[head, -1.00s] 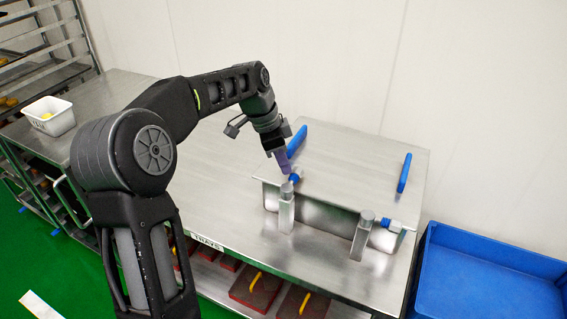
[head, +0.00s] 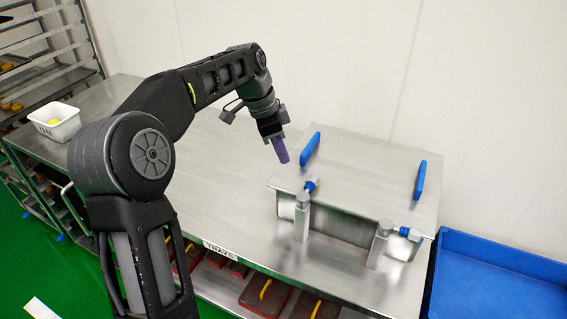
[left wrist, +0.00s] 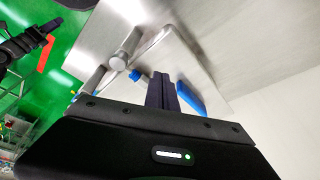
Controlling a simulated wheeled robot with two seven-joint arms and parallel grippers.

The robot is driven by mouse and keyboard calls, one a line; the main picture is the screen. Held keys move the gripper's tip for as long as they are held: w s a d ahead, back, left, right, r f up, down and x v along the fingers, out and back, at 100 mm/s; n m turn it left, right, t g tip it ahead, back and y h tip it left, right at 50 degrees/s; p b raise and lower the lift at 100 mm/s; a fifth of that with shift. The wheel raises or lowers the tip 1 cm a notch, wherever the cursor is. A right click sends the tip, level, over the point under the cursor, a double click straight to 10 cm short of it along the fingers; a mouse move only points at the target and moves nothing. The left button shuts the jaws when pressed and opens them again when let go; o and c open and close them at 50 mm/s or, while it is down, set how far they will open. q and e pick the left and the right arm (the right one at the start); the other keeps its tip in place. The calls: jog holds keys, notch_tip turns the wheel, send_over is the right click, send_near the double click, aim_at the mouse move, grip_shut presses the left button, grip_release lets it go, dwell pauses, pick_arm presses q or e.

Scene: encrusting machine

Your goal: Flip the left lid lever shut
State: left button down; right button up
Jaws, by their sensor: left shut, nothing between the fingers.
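The left lid lever is a blue handle (head: 310,148) standing up at the left side of the flat metal lid (head: 355,175). A small blue-collared piece (head: 311,184) sits below it, by the left metal post (head: 302,217). My left gripper (head: 283,158), with purple fingers, is shut and empty, in the air left of the handle and apart from it. In the left wrist view my shut fingers (left wrist: 161,93) appear between the blue-collared piece (left wrist: 137,75) and the blue handle (left wrist: 190,101). A black arm part at that view's left edge looks like my right arm; its jaws are unclear.
A matching blue handle (head: 419,180) stands at the lid's right, with a second post (head: 379,243) in front. A blue crate (head: 500,270) is right of the metal table. A white bin (head: 54,121) stands far left. The tabletop left of the lid is bare.

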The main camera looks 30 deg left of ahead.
pick_arm(q)
jog(key=w+p+v, duration=0.1)
jog(key=v, duration=0.5)
jog(key=shift+a, duration=0.4)
jog(key=shift+s, duration=0.1)
